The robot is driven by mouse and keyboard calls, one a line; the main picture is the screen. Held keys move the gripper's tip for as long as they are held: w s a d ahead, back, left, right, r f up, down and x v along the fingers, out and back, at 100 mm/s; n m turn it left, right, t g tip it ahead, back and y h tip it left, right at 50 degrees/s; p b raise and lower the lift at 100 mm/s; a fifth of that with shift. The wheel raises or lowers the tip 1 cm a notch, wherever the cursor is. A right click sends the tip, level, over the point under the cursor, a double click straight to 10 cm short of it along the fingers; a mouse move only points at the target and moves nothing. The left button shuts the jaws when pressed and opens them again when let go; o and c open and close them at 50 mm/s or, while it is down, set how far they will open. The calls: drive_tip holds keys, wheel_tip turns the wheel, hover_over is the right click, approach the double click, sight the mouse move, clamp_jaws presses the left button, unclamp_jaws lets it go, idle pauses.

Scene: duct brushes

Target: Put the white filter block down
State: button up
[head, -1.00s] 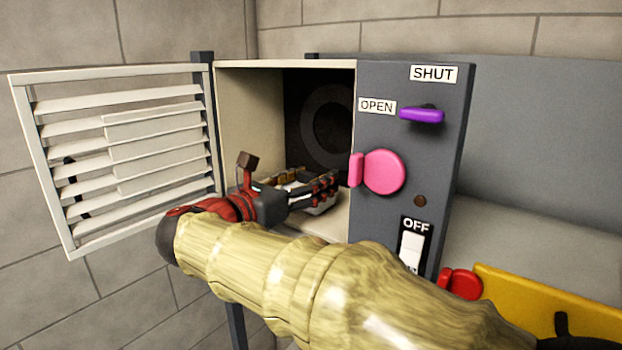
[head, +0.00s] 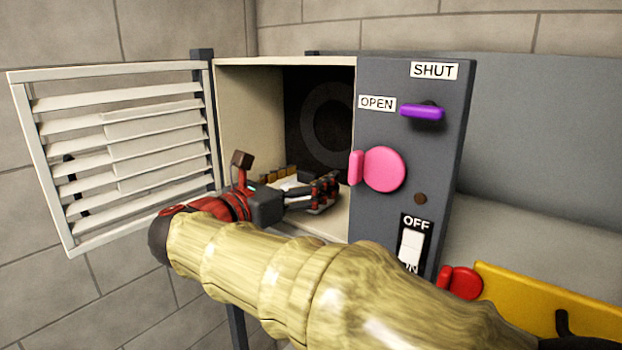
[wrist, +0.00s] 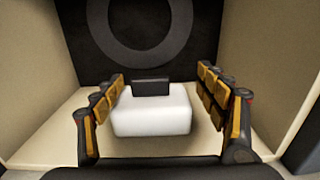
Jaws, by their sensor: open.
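The white filter block (wrist: 152,112) rests on the pale floor inside the duct box, with a dark tab (wrist: 151,88) on its far side. In the head view only a bit of the block (head: 292,184) shows behind my fingers. My gripper (wrist: 160,92) is open, with one finger on each side of the block and a visible gap at both sides. In the head view my gripper (head: 318,192) reaches into the box opening from the left front.
The louvred grille door (head: 130,155) stands open at the left. The front panel (head: 440,150) at the right carries a purple lever (head: 422,112) below SHUT, a pink knob (head: 383,170) and an OFF switch (head: 410,245). A dark ring (wrist: 140,20) is on the box's back wall.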

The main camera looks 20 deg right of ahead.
drive_tip(key=b+v, duration=0.1)
drive_tip(key=v, duration=1)
drive_tip(key=shift+b, duration=0.3)
drive_tip(key=shift+a, duration=0.15)
